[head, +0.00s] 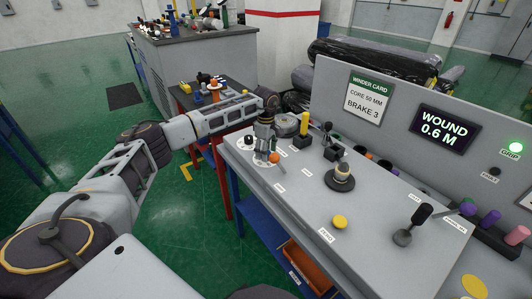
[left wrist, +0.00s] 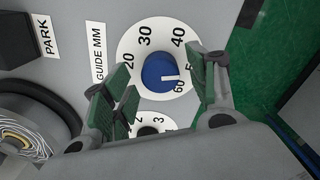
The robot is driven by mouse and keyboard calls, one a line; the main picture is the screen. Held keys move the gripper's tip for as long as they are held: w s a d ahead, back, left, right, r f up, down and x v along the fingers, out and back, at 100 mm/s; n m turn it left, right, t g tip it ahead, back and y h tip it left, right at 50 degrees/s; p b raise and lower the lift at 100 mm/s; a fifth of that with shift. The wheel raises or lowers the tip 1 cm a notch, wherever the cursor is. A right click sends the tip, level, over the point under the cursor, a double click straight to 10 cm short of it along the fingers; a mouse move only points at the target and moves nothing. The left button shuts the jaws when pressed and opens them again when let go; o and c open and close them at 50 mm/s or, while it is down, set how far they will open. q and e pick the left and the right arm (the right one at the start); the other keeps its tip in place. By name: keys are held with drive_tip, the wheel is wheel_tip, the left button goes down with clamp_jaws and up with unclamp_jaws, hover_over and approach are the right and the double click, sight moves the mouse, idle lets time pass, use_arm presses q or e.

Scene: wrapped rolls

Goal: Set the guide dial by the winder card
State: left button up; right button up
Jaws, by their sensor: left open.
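The winder card (head: 364,97) stands on the back panel and reads CORE 50 MM, BRAKE 3. In the left wrist view, the guide dial's blue knob (left wrist: 160,70) sits on a white scale (left wrist: 128,45) beside the GUIDE MM label (left wrist: 99,55). Its white pointer mark faces right, toward the stretch by 50 and 60; the right finger partly covers the 50. My left gripper (head: 263,150) is low over the left end of the console. Its green-padded fingers (left wrist: 160,80) are open, one on each side of the knob; contact cannot be told. My right gripper is not in view.
A second numbered dial (left wrist: 150,129) lies close below the guide dial, partly hidden by the gripper. The console (head: 300,205) also carries a black-based spindle (head: 341,178), a yellow button (head: 339,222) and a black lever (head: 413,223).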

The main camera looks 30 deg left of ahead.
use_arm(q)
wheel_tip(320, 180, up, 11)
idle(0.6)
idle(0.6)
